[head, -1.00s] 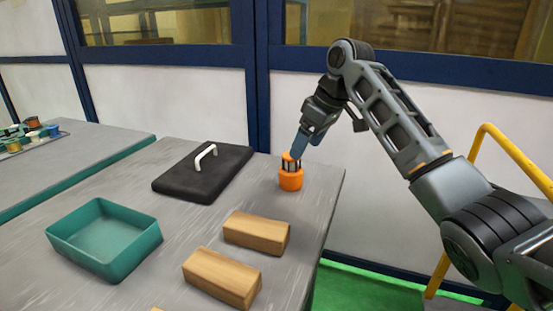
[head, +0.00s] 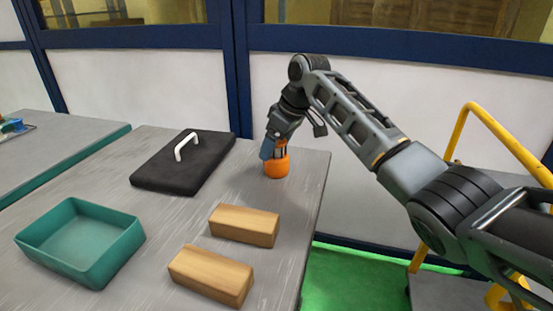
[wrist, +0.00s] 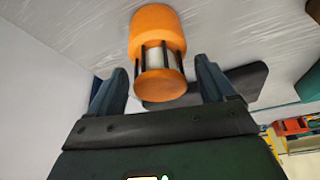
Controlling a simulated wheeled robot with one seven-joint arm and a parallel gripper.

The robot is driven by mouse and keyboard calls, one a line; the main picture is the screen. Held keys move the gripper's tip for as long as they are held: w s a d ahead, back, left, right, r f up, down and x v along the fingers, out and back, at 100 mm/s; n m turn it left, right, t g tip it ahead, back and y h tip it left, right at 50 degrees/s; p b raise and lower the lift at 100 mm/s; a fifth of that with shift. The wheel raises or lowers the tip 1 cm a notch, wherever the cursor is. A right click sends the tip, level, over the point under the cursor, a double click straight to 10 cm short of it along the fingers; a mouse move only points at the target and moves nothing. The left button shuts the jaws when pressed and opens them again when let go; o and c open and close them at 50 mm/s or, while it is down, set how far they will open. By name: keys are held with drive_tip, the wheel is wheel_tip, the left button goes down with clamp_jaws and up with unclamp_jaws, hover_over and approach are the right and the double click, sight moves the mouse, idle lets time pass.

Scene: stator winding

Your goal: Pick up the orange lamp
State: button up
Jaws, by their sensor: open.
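The orange lamp (head: 276,166) stands upright near the far right corner of the grey table. In the wrist view the lamp (wrist: 158,32) shows its orange ends, a pale middle and dark bars. My gripper (head: 268,150) is at the lamp's upper part, and its near finger hides some of the lamp in the head view. In the wrist view my gripper (wrist: 158,82) is open, with one finger on each side of the lamp's near orange end. A gap shows between each finger and the lamp.
A black board with a white handle (head: 183,165) lies left of the lamp. Two wooden blocks (head: 244,225) (head: 211,275) and a teal tray (head: 81,244) are nearer on the table (head: 150,215). A yellow rail (head: 466,118) stands at right.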

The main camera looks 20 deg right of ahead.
drive_tip(key=shift+c, duration=0.2)
drive_tip(key=c, duration=1)
drive_tip(key=shift+o, duration=0.2)
